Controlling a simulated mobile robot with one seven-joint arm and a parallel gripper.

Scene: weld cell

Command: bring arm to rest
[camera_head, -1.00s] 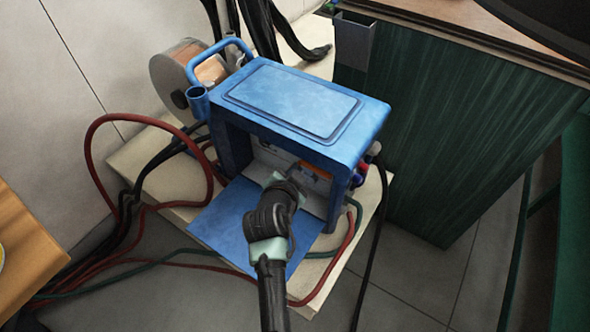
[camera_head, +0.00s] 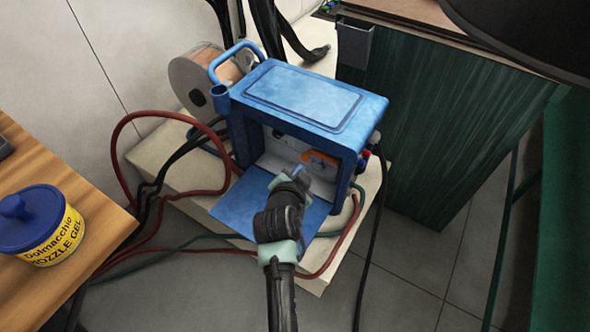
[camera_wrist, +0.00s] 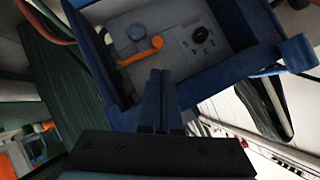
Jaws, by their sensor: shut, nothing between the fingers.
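My gripper (camera_head: 305,171) is in front of the open front of a blue welding machine (camera_head: 310,97), above its lowered blue flap (camera_head: 240,207). In the wrist view my gripper (camera_wrist: 160,85) has its two dark fingers together with nothing between them. The lever also shows in the head view (camera_head: 320,157). The fingers look apart from the lever; their exact distance from the panel is hard to judge.
The machine stands on a pale platform (camera_head: 150,170) with a wire spool (camera_head: 197,80) behind it. Red, green and black cables lie around it. A wooden table (camera_head: 95,210) at left holds a nozzle gel jar (camera_head: 38,228). A dark green cabinet (camera_head: 440,130) stands at right.

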